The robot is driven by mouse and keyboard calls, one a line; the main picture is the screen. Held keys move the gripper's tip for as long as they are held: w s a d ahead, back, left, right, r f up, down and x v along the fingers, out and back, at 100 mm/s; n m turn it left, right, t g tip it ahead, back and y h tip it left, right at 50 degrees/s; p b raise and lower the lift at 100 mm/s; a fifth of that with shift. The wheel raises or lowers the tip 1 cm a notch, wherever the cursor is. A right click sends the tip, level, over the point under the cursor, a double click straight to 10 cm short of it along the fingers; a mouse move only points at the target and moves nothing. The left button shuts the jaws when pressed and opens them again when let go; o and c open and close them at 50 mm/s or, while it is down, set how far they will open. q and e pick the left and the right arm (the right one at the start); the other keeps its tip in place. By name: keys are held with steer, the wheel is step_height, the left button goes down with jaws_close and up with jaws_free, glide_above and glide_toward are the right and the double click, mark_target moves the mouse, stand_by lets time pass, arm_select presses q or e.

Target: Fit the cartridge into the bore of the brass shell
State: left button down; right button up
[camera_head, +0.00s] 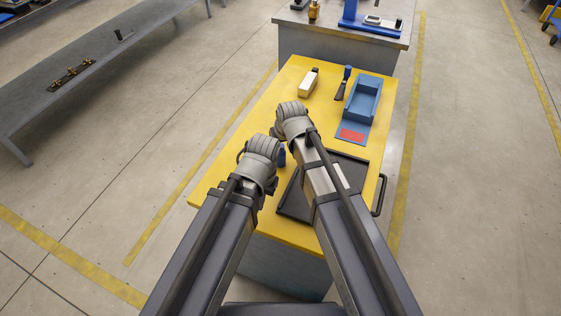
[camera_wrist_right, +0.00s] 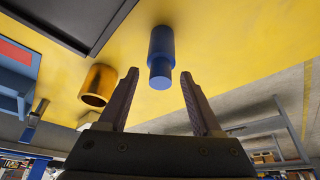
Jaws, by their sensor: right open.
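The blue cartridge (camera_wrist_right: 160,45) has a wide body and a narrower end. In the right wrist view it stands on the yellow surface, with the narrow end toward my right gripper (camera_wrist_right: 160,74). That gripper is open, its fingers on either side of the narrow end's line and clear of it. The brass shell (camera_wrist_right: 98,84) is beside the cartridge, to its left, with its dark bore opening visible and empty. In the head view, part of the blue cartridge (camera_head: 281,156) shows between my wrists.
A black tray (camera_head: 295,207) lies at the near right of the yellow table (camera_head: 222,178). Farther back are a blue fixture (camera_head: 363,97) with a red patch (camera_head: 352,135), a dark-bladed tool with a blue handle (camera_head: 344,80) and a cream block (camera_head: 308,83). The table's left side is clear.

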steer(key=shift+f, duration=0.1)
jaws_close()
stand_by(0.5)
stand_by(0.9)
